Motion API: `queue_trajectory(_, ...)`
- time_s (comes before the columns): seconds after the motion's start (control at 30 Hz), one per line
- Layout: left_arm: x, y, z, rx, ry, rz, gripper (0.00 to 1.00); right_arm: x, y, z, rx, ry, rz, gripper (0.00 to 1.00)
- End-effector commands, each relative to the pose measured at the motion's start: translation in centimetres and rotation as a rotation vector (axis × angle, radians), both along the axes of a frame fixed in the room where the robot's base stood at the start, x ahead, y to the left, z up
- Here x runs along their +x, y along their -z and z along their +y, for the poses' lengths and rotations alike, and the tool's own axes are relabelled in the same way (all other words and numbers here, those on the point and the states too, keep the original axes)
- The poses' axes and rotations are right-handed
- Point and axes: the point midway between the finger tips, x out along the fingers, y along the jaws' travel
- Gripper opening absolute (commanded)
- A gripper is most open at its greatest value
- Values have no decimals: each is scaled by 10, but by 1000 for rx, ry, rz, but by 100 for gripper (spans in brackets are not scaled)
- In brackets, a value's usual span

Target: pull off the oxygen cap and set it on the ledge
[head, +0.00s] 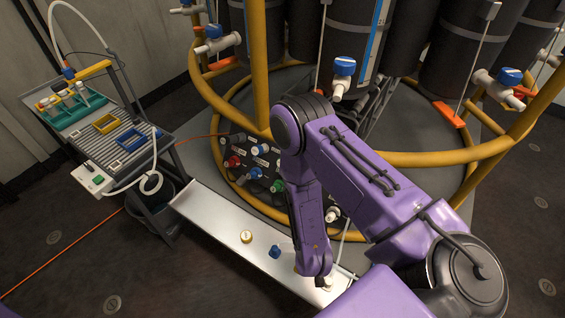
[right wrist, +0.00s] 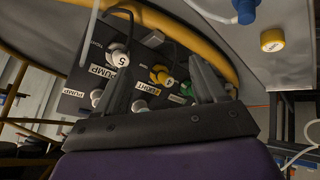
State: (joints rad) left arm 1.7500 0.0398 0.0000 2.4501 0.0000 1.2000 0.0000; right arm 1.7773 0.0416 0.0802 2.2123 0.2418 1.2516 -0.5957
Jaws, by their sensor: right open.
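The dark connector panel (head: 240,160) stands behind the ledge (head: 200,205) and carries several coloured plugs and caps: a red one (head: 234,161), a blue one (head: 256,172) and a green one (head: 277,186). I cannot read an oxygen label, so I cannot tell which cap is oxygen. My left gripper is not in view.
A yellow cap (head: 246,236) and a blue cap (head: 275,252) lie on the ledge; its left part is bare. Yellow frame tubes (head: 410,157) curve around the panel and dark cylinders. A grey cart (head: 105,130) with trays stands at left.

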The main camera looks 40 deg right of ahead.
Motion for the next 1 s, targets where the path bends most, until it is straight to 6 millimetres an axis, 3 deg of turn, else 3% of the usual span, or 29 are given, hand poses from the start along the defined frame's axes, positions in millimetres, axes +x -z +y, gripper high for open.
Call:
queue_trajectory(0.03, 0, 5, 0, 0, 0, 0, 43, 39, 0, -1, -97, -56, -20, 70)
queue_trajectory(0.2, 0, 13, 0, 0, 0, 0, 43, 150, -29, -7, -461, -199, 78, 70)
queue_trajectory(0.3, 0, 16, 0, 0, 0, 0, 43, 197, -52, -8, -598, -237, 206, 70)
queue_trajectory(0.4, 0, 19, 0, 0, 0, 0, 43, 227, -73, -7, -661, -269, 330, 70)
queue_trajectory(0.6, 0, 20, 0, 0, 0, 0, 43, 250, -92, -4, -688, -316, 461, 70)
queue_trajectory(1.0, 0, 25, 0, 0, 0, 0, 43, 252, -88, -8, -691, -323, 471, 70)
